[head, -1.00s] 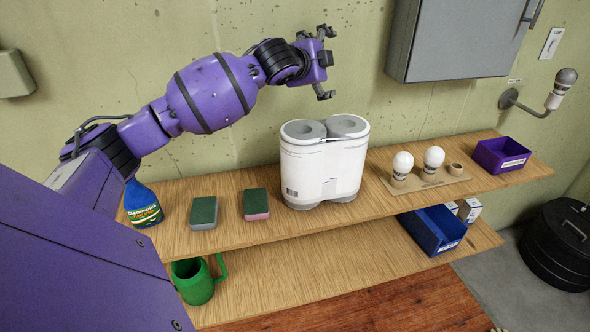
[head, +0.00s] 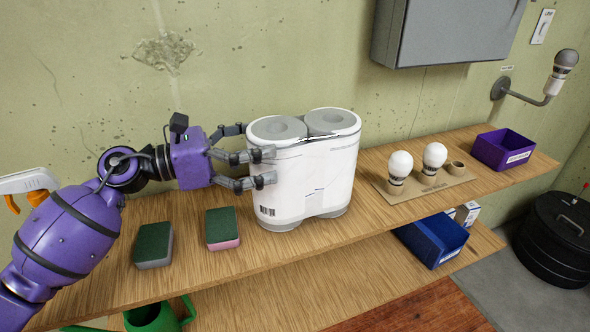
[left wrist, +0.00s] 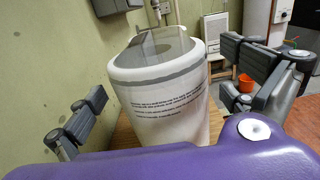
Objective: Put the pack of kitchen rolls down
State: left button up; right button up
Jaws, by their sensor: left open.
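The pack of kitchen rolls (head: 318,177) is two rolls side by side in a white printed wrap. It stands upright on the upper wooden shelf (head: 375,208). My left gripper (head: 256,152) is level with the pack at its left end, fingers spread on the near and far sides. In the left wrist view the pack (left wrist: 165,95) stands between the parted fingers, with gaps visible on both sides. The far finger is partly hidden behind the pack in the head view. My right gripper is not in view.
Two sponges (head: 222,228) lie left of the pack. A bulb holder (head: 430,185) with two bulbs and a purple bin (head: 503,150) stand to its right. A blue bin (head: 433,237) is on the lower shelf. A grey cabinet (head: 445,30) hangs above.

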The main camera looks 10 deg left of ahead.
aim_at(294, 135)
pick_arm(q)
jog(key=p+x, duration=0.1)
jog(key=x, duration=0.5)
jog(key=shift+a+r+p, duration=0.1)
jog(key=shift+r+p, duration=0.1)
jog(key=shift+p, duration=0.1)
jog(key=shift+w+d+f, duration=0.15)
jog(key=shift+w+d, duration=0.1)
jog(key=shift+d, duration=0.1)
jog(key=c, duration=1.9)
